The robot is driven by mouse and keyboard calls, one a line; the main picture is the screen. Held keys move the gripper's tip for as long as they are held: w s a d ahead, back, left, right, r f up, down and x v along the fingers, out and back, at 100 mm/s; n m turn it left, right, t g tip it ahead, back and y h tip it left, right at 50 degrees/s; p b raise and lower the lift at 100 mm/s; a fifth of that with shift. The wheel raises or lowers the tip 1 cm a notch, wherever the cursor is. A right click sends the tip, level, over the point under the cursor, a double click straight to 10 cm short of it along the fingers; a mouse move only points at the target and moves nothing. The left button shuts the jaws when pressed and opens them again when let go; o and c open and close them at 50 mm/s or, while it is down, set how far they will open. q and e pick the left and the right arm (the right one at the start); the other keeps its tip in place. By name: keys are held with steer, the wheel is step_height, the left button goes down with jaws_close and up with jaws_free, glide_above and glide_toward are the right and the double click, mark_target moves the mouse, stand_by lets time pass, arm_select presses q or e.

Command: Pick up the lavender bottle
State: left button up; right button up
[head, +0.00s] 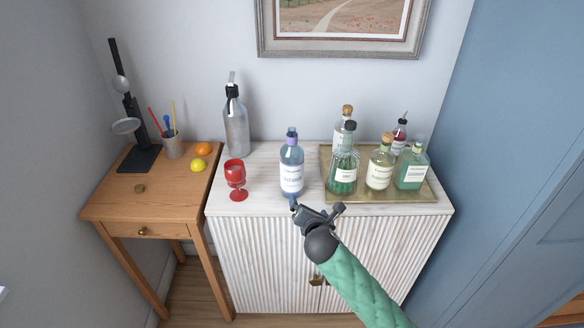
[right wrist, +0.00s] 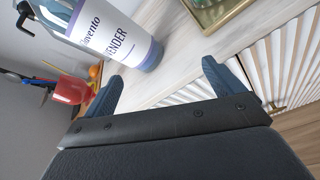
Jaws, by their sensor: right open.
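The lavender bottle (head: 291,172) stands upright on the white cabinet top, left of the tray. It is clear bluish with a purple cap and a white label. In the right wrist view the bottle (right wrist: 112,38) shows its label, with "ENDER" readable, just beyond the fingers. My right gripper (head: 317,209) is at the cabinet's front edge, in front of and slightly right of the bottle. In the right wrist view the gripper (right wrist: 160,82) is open, with nothing between its fingers; the bottle is nearer the left finger. My left gripper is not in view.
A red goblet (head: 236,181) stands left of the bottle, and a grey siphon bottle (head: 236,128) behind it. A brass tray (head: 405,197) with several bottles is close on the right. A wooden side table (head: 112,200) holds a lemon, an orange and a pencil cup.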

mark_target(295, 175)
steer(key=w+a+r+n, duration=0.1)
steer(key=r+n, duration=0.1)
steer(key=w+a+r+n+t, duration=0.1)
steer(key=w+r+n, duration=0.1)
steer(key=n, duration=0.1)
steer(key=w+a+r+n+t+y, duration=0.1)
steer(key=w+r+n, duration=0.1)
steer(key=shift+w+a+n, duration=0.1)
steer(key=shift+a+n, duration=0.15)
steer(key=shift+n, duration=0.05)
steer(key=shift+w+a+p, duration=0.1)
steer(key=shift+w+p, duration=0.25)
steer(key=shift+w, duration=0.3)
steer(key=shift+w+a+f, duration=0.2)
steer(key=shift+w, duration=0.45)
steer(key=shift+w+a+p, duration=0.1)
steer(key=shift+w+p, duration=0.35)
steer(key=shift+p, duration=0.15)
steer(key=p+x, duration=0.2)
steer(key=x, duration=0.1)
steer(key=shift+w+a+f, duration=0.15)
steer(key=shift+w, duration=0.15)
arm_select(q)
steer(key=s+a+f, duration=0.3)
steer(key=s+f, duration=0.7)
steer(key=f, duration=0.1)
arm_select(e)
steer(key=shift+w+f, duration=0.15)
steer(key=shift+w, duration=0.1)
